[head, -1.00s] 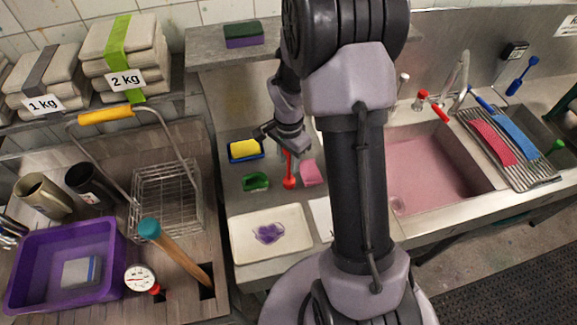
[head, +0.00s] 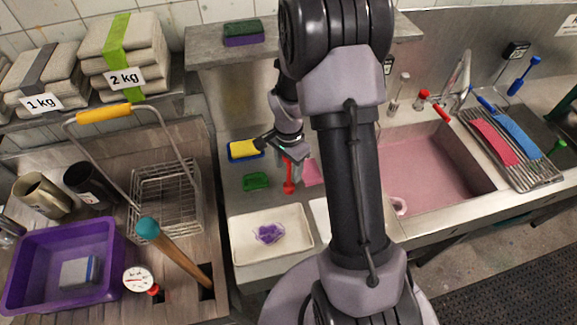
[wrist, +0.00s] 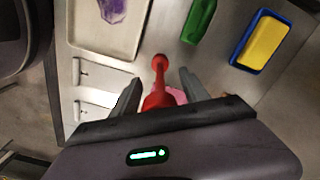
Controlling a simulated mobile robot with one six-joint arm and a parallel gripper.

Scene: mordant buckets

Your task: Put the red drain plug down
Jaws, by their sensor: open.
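The red drain plug (head: 289,187) is on the steel counter in the head view, between the green block and a pink piece. In the wrist view the red drain plug (wrist: 158,75) shows a rounded end and a thin neck widening toward my gripper. My gripper (head: 290,165) is open over it. In the wrist view my gripper (wrist: 160,88) has one finger on each side of the plug, with visible gaps. The plug's nearer end is partly hidden by the gripper body, and I cannot tell whether its base rests flat.
A green block (head: 256,181), a yellow sponge in a blue tray (head: 232,157) and a white tray (head: 240,248) with a purple item stand close by. A pink piece (head: 313,173) lies just right of the plug. The sink (head: 430,180) is further right.

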